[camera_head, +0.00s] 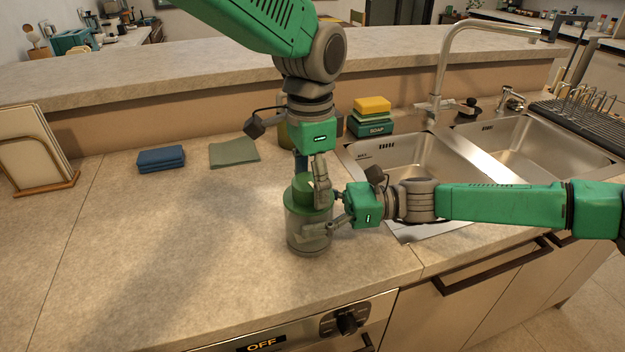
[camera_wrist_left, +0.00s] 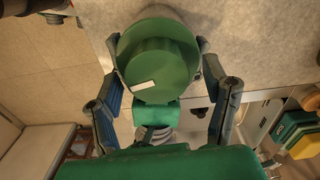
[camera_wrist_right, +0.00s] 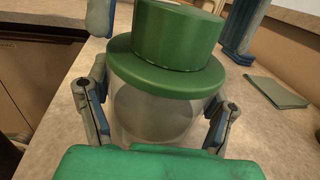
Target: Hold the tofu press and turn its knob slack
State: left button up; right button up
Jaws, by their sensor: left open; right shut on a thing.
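The tofu press (camera_head: 306,232) stands upright on the counter, a clear cylinder with a green lid and a round green knob (camera_head: 309,187) on top. My right gripper (camera_head: 318,232) comes from the right and is shut on the clear body, one finger on each side, as the right wrist view shows (camera_wrist_right: 155,108). My left gripper (camera_head: 311,180) points down from above at the knob, open, with its fingers on either side. In the left wrist view the knob (camera_wrist_left: 158,68) shows a pale mark and lies between the spread fingers. Whether the fingers touch it is unclear.
A double sink (camera_head: 455,150) with a tap is on the right. A soap box with sponges (camera_head: 371,118) stands behind the press. A folded blue cloth (camera_head: 161,159), a green cloth (camera_head: 234,151) and a board rack (camera_head: 36,150) lie left. The front left counter is clear.

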aim_at(311, 180)
pick_arm(q)
notch_tip(311, 180, up, 12)
dwell(0.5)
jog(key=shift+f, duration=0.1)
notch_tip(311, 180, down, 12)
jog(key=m, duration=0.7)
jog(key=shift+f+m, duration=0.25)
jog(key=shift+m, duration=0.05)
jog(key=c, duration=1.2)
